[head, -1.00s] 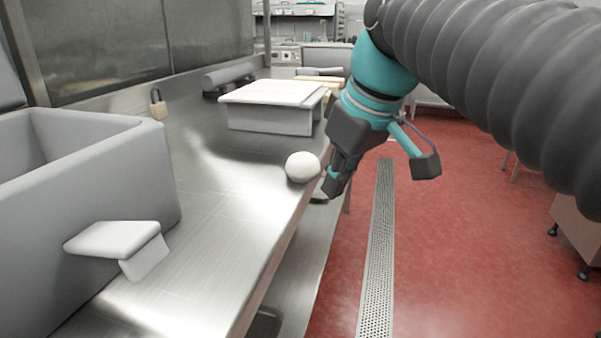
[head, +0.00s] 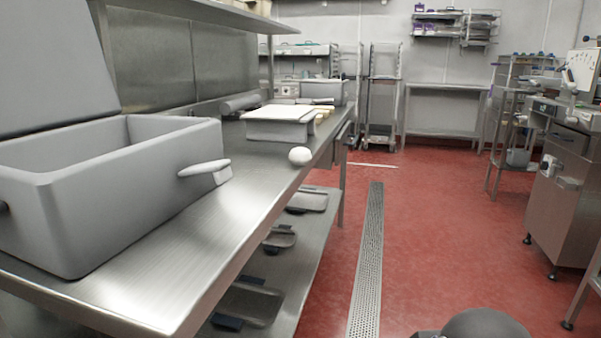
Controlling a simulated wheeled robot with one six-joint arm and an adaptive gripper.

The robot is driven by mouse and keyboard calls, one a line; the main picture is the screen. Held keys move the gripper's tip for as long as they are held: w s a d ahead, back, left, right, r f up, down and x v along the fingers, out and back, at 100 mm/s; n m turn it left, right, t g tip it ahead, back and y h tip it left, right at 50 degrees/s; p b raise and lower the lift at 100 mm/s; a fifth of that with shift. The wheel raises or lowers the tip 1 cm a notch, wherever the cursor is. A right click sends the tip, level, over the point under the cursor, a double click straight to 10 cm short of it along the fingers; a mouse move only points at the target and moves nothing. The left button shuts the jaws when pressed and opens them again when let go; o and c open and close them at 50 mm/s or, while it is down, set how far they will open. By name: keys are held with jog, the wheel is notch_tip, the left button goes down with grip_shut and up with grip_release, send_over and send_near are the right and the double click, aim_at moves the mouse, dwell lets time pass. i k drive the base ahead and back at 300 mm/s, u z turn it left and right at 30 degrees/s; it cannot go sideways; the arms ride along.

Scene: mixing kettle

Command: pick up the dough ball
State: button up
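The dough ball (head: 300,156) is a small white ball. It rests on the steel table (head: 225,208) close to the table's right edge, in front of a grey lidded box. Nothing touches it from above, and it is in full view. My gripper is not in view. Only a dark rounded piece, apparently part of my arm, shows at the bottom edge right of centre.
A large grey bin (head: 110,195) with a raised lid and a side handle stands on the table at left. The closed grey box (head: 278,130) is behind the ball. Pans (head: 250,303) lie on the lower shelf. The red floor (head: 440,235) at right is open.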

aim_at(299, 156)
jog(key=k, duration=0.4)
jog(key=z, duration=0.8)
jog(key=i, duration=0.75)
jog(key=u, duration=1.45)
